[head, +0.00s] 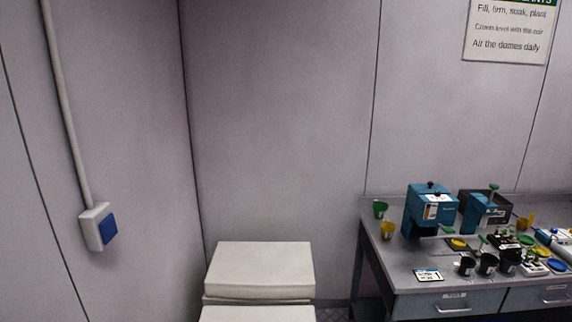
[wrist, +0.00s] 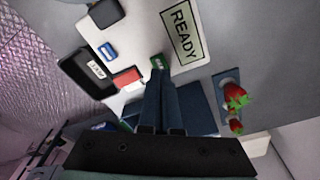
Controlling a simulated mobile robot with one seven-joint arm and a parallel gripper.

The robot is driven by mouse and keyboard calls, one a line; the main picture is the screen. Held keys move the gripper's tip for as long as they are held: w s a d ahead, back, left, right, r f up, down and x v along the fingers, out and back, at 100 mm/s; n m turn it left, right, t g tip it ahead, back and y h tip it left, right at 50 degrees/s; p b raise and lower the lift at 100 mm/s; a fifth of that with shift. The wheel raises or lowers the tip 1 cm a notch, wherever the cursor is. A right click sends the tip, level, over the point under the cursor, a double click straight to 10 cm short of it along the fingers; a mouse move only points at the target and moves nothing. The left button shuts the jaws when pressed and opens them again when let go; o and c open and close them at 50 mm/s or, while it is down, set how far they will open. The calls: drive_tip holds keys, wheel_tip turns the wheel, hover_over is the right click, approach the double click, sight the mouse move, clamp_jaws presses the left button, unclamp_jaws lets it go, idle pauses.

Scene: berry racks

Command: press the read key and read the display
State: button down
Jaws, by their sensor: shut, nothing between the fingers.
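In the wrist view, my gripper (wrist: 162,78) is shut and empty, its dark blue fingers side by side. The fingertips are at a small green key (wrist: 158,62) on a pale instrument (wrist: 141,28). Whether they touch it I cannot tell, and any lettering on the key is unreadable. Beside it, the instrument's greenish display (wrist: 182,32) shows the word READY, tilted in the picture. My gripper and this instrument cannot be made out in the head view.
Red strawberries (wrist: 236,97) lie on a blue-grey holder right of my fingers. A black labelled tray (wrist: 87,73) and a red block (wrist: 127,77) are on the left. In the head view, a crowded bench (head: 397,275) stands right, and white boxes (head: 262,262) stand low in the middle.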

drive_tip(key=shift+f+b, duration=0.55)
drive_tip(key=shift+f, duration=0.35)
idle(0.3)
wheel_tip(320, 180, up, 8)
drive_tip(key=p, duration=0.8)
